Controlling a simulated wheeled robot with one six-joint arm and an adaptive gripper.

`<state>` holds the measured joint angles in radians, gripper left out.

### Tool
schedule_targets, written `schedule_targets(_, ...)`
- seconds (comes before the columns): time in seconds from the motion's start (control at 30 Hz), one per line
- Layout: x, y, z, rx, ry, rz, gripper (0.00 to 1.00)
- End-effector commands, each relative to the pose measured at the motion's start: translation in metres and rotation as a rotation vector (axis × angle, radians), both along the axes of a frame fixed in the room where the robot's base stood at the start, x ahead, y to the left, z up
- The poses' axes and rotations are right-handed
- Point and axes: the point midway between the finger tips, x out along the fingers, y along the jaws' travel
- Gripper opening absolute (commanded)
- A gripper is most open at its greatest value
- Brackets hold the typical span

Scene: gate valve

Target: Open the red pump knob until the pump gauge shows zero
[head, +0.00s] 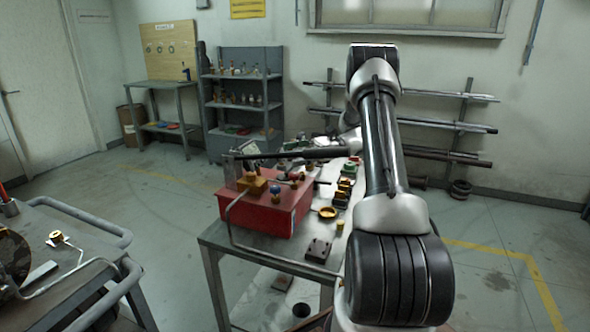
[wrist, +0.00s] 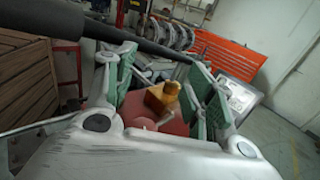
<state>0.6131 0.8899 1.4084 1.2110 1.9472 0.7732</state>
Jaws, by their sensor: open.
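The red pump (head: 262,216) stands on the grey workbench, with a brass-coloured block (head: 252,183) and a long black handle (head: 300,154) above it. A small red knob (head: 293,177) and a blue knob (head: 275,190) show at its right side. In the wrist view, my gripper (wrist: 163,78) is open, with green pads on both fingers. The pump's red body (wrist: 180,127) and brass block (wrist: 154,100) appear between and beyond the fingers, apart from the pads. I cannot make out the red knob there, nor read a pump gauge in either view.
The black handle (wrist: 140,45) crosses close above my fingers in the wrist view. Several small fittings and a brass ring (head: 327,212) lie on the workbench (head: 219,242) right of the pump. A cart (head: 75,212) stands at the left. Floor between them is clear.

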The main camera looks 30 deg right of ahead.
Motion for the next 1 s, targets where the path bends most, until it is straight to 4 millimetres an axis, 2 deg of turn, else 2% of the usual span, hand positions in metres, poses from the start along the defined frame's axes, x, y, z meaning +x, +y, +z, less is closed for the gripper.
schedule_targets(0.1, 0.000, 0.000, 0.017, 0.000, -0.001, 0.001, 0.54)
schedule_targets(0.2, 0.000, 0.000, 0.023, 0.000, 0.000, 0.001, 0.54)
schedule_targets(0.53, 0.000, -0.001, 0.025, 0.000, 0.001, -0.002, 0.54)
schedule_targets(0.63, -0.006, -0.018, 0.038, -0.014, -0.019, -0.034, 0.54)
schedule_targets(0.73, -0.028, -0.035, 0.053, -0.031, -0.006, -0.112, 0.54)
schedule_targets(0.8, -0.041, -0.044, 0.048, -0.082, 0.025, -0.220, 0.54)
schedule_targets(0.87, -0.049, -0.049, 0.035, -0.142, 0.058, -0.313, 0.54)
schedule_targets(1.0, -0.059, -0.052, -0.004, -0.270, 0.125, -0.452, 0.54)
